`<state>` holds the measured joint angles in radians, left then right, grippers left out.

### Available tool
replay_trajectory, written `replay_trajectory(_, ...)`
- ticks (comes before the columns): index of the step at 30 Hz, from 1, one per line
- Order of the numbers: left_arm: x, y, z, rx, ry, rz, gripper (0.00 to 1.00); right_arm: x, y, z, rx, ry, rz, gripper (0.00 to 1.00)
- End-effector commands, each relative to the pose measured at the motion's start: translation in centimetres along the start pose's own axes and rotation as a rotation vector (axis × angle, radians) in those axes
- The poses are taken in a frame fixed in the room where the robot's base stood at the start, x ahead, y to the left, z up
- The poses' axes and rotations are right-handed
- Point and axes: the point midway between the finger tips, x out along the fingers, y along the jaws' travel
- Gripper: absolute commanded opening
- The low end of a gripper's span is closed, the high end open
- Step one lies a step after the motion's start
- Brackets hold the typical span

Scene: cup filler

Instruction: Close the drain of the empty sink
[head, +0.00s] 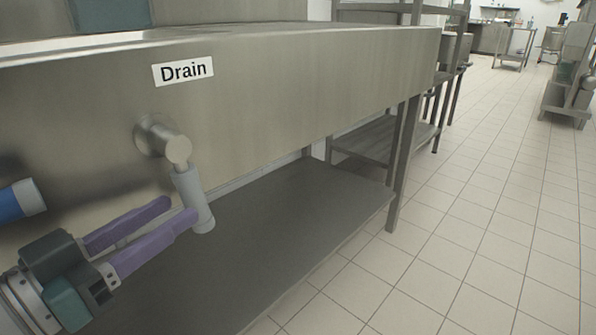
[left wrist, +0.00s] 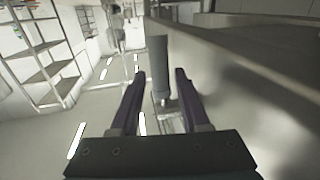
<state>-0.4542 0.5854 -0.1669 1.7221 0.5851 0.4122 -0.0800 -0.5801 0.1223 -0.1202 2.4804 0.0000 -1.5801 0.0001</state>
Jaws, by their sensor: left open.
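The drain handle (head: 192,196) is a light grey cylinder hanging down, slightly tilted, from a round metal pivot (head: 165,142) on the sink's steel front (head: 300,95). A white "Drain" label (head: 183,70) is above it. My left gripper (head: 180,211) has purple fingers and is open, coming from the lower left. Its fingertips are beside the handle's lower part; contact cannot be told. In the left wrist view, the handle (left wrist: 160,72) stands between and ahead of the open fingers (left wrist: 160,76). The inside of the sink is hidden. My right gripper is not in view.
A grey lower shelf (head: 290,225) runs under the sink, with a table leg (head: 404,165) at its right end. A blue cylinder end (head: 22,201) shows at the left edge. Metal racks (head: 395,130) stand behind. The tiled floor (head: 480,220) at right is clear.

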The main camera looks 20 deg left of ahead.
Motion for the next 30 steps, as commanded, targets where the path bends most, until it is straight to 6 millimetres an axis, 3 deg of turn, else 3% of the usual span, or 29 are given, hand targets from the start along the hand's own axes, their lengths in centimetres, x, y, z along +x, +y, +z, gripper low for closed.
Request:
replay_trajectory(6,4.5,0.0,0.2,0.0,0.005,-0.001,0.46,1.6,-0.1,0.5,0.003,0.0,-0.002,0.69)
replay_trajectory(12,7.0,0.0,0.2,0.001,0.0,0.001,0.46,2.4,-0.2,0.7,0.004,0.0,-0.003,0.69)
replay_trajectory(23,7.7,0.1,0.1,0.0,-0.003,0.001,0.46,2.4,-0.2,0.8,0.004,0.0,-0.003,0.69)
replay_trajectory(30,7.7,0.1,0.1,0.0,-0.003,0.001,0.21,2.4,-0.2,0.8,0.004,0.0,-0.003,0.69)
